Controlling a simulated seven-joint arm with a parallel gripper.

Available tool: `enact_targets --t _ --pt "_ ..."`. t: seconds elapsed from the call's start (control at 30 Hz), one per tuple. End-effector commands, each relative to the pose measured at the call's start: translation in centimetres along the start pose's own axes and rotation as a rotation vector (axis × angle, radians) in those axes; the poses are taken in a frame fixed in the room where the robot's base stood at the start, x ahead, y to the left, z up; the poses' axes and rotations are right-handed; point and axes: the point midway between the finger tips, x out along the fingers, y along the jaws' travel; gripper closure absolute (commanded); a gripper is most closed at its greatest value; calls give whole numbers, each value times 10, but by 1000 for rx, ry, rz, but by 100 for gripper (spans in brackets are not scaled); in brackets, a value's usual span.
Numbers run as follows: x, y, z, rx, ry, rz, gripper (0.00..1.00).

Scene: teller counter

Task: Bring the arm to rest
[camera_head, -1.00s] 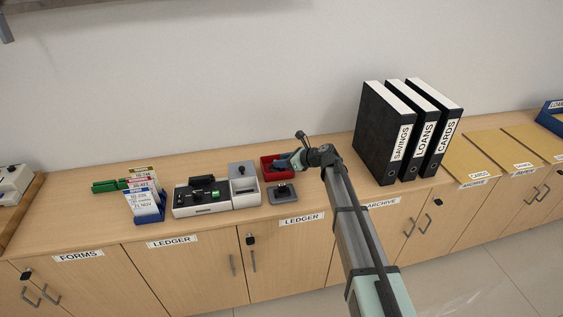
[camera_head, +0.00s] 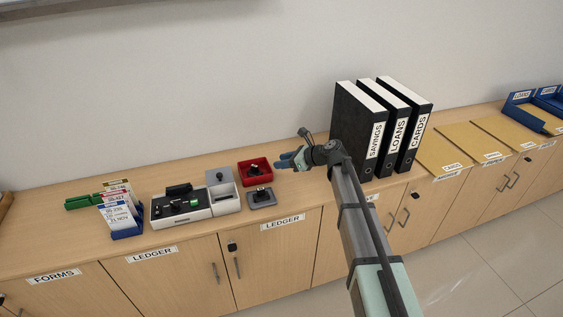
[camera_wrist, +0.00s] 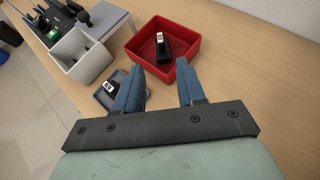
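My gripper (camera_head: 286,160) is just right of the red tray (camera_head: 244,170), above the counter (camera_head: 300,190). In the wrist view my gripper (camera_wrist: 160,82) has its two blue fingers apart with nothing between them. The red tray (camera_wrist: 197,66) lies beyond the fingertips, with a black stamp (camera_wrist: 163,48) with a white label inside it. My arm reaches in from the lower right of the head view.
Black binders (camera_head: 357,128) stand right of my gripper. A dark pad (camera_head: 262,203) with a stamp on it, a grey-white box (camera_head: 226,203), a black-and-white device (camera_head: 180,210) and a blue card holder (camera_head: 128,232) sit to the left. Folders (camera_head: 445,150) lie far right.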

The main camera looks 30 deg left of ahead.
Motion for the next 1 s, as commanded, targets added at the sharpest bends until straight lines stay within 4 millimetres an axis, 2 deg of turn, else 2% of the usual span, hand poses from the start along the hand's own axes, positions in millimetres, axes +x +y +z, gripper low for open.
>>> enact_targets --t 0.2,0.33,0.67,0.77,0.83,1.0 --pt "-1 2 -2 -9 -2 -2 61" --pt "-9 10 -11 -77 -18 -19 61" --pt "-55 48 -59 -508 -69 -153 61" --pt "-70 60 -82 -646 -51 -196 61" --pt "-79 69 -106 -739 -20 -212 61" --pt "-92 88 -181 -896 94 -177 61"
